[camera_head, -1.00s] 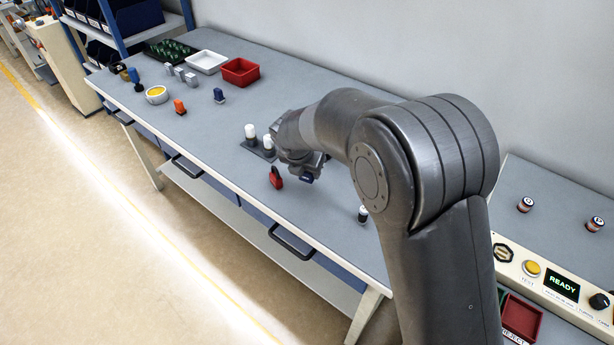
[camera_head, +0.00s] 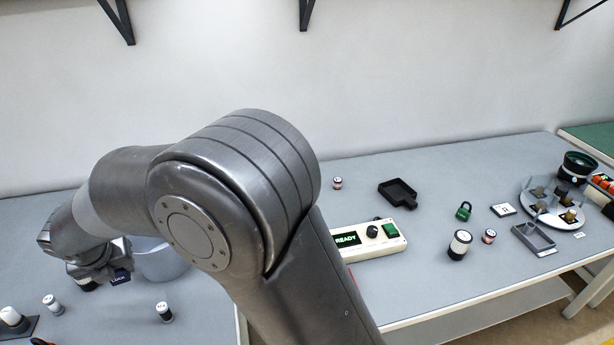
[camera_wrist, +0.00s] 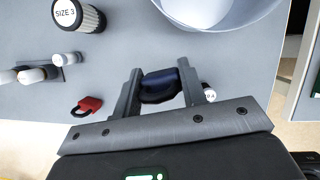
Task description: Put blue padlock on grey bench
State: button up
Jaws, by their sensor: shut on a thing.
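The blue padlock (camera_wrist: 165,83) is dark navy and sits between my gripper's two fingers in the wrist view. In the head view, the blue padlock (camera_head: 121,277) shows at the tip of my gripper (camera_head: 110,274), at the left. My gripper (camera_wrist: 161,88) is shut on it and holds it over a grey bench top (camera_head: 95,318). A second grey bench top (camera_head: 450,283) stands at the right with several items on it. The frames do not tell which is the named grey bench. The padlock's shackle is not clear.
A red padlock (camera_wrist: 87,106), a SIZE 3 cylinder (camera_wrist: 78,14) and a pale bowl (camera_wrist: 215,12) lie around my gripper. A READY control box (camera_head: 368,240), green padlock (camera_head: 464,211) and black tray (camera_head: 397,192) are on the right bench. Its front middle is clear.

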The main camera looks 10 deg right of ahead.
jog(key=r, duration=0.5)
jog(key=shift+w+d, duration=0.35)
jog(key=w+d+m+h, duration=0.1)
jog(key=w+d+m, duration=0.1)
jog(key=w+d, duration=0.65)
jog(key=w+d+m, duration=0.2)
jog(key=w+d, duration=0.2)
jog(key=d, duration=1)
jog(key=w+d+m+h, duration=0.1)
jog(key=w+d+m, duration=0.1)
jog(key=w+d, duration=0.7)
jog(key=s+d+m+g+h, duration=0.1)
jog(key=s+d+m, duration=0.25)
jog(key=d, duration=1.75)
jog(key=s+d+m+h, duration=0.15)
jog(key=s+d, duration=0.25)
jog(key=d, duration=1.7)
notch_tip(320, 180, down, 9)
jog(key=w+a+f, duration=0.2)
jog(key=w, duration=0.1)
jog(key=w+a+f, duration=0.2)
jog(key=w+a, duration=0.1)
jog(key=w+a+f, duration=0.3)
jog(key=shift+a, duration=0.15)
jog(key=shift+f, duration=1.95)
